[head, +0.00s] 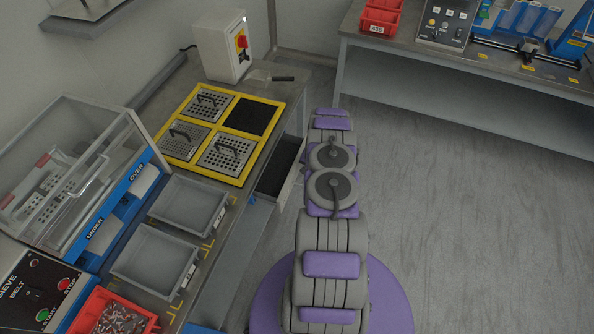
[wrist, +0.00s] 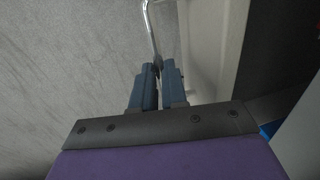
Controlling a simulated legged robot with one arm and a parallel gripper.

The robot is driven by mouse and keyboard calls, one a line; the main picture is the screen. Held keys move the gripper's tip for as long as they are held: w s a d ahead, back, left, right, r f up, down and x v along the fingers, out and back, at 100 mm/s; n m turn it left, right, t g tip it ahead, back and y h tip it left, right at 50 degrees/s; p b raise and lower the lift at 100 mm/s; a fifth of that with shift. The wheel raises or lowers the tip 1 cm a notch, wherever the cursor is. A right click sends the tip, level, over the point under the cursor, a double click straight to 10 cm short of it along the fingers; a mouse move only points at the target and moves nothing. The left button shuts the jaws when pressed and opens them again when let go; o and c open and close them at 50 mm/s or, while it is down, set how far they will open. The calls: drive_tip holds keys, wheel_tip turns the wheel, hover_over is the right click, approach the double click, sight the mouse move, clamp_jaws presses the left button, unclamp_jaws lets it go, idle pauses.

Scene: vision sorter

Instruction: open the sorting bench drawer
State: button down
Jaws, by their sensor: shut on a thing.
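The sorting bench drawer (head: 291,187) juts out from the right side of the bench in the head view, partly open, with its dark inside showing. In the wrist view, my gripper (wrist: 158,69) is shut on the drawer's thin metal handle (wrist: 151,30), with the blue fingers on either side of the bar. A pale panel (wrist: 208,48), seemingly the drawer front, stands just right of the handle. In the head view my arm covers the gripper and handle.
The bench top holds a yellow frame (head: 239,181) with perforated plates, grey trays (head: 187,205), a red bin (head: 88,312) and a white switch box (head: 217,48). Another bench (head: 460,93) stands at the upper right. The floor (head: 470,210) between is clear.

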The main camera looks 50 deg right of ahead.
drive_tip(key=s+d, duration=0.3)
drive_tip(key=s, duration=0.5)
drive_tip(key=s+d+p, duration=0.1)
drive_tip(key=s+d, duration=0.2)
drive_tip(key=s, duration=0.5)
drive_tip(key=shift+s+d, duration=0.15)
drive_tip(key=shift+d, duration=0.15)
drive_tip(key=c, duration=1.2)
unclamp_jaws()
drive_tip(key=shift+o, duration=0.2)
drive_tip(key=shift+r, duration=0.1)
drive_tip(key=s+d+r+p, duration=0.1)
drive_tip(key=s+r+p, duration=0.2)
drive_tip(key=r, duration=1.3)
drive_tip(key=shift+d+r+p, duration=0.2)
drive_tip(key=shift+r+p, duration=0.2)
drive_tip(key=shift+p, duration=0.15)
